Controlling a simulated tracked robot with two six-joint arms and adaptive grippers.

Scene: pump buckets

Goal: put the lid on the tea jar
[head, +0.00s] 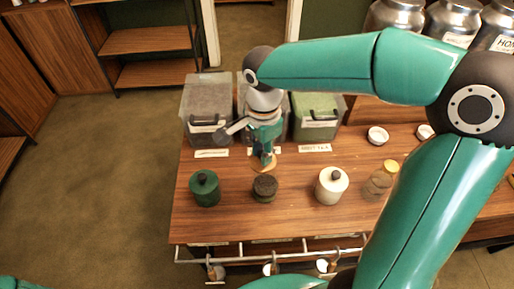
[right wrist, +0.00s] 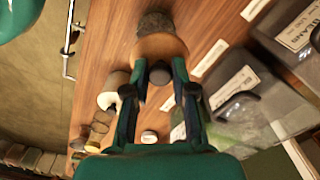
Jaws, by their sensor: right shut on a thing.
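A dark speckled jar (head: 265,189) stands lidless on the wooden table, between a green jar and a white jar; I take it for the tea jar. It also shows at the top of the right wrist view (right wrist: 156,22). My right gripper (head: 264,152) is just behind it, pointing down, shut on the dark knob of a tan round lid (head: 264,164). In the right wrist view the knob (right wrist: 159,73) is between the fingertips (right wrist: 160,88), and the lid's disc partly overlaps the jar. I cannot tell the lid's exact height. My left gripper is out of view.
A lidded green jar (head: 204,190) stands left, a lidded white jar (head: 331,187) right, and a glass jar (head: 378,184) farther right. Labelled bins (head: 207,107) stand behind my gripper. A metal rail (head: 270,252) runs along the front edge. My right arm covers the table's right side.

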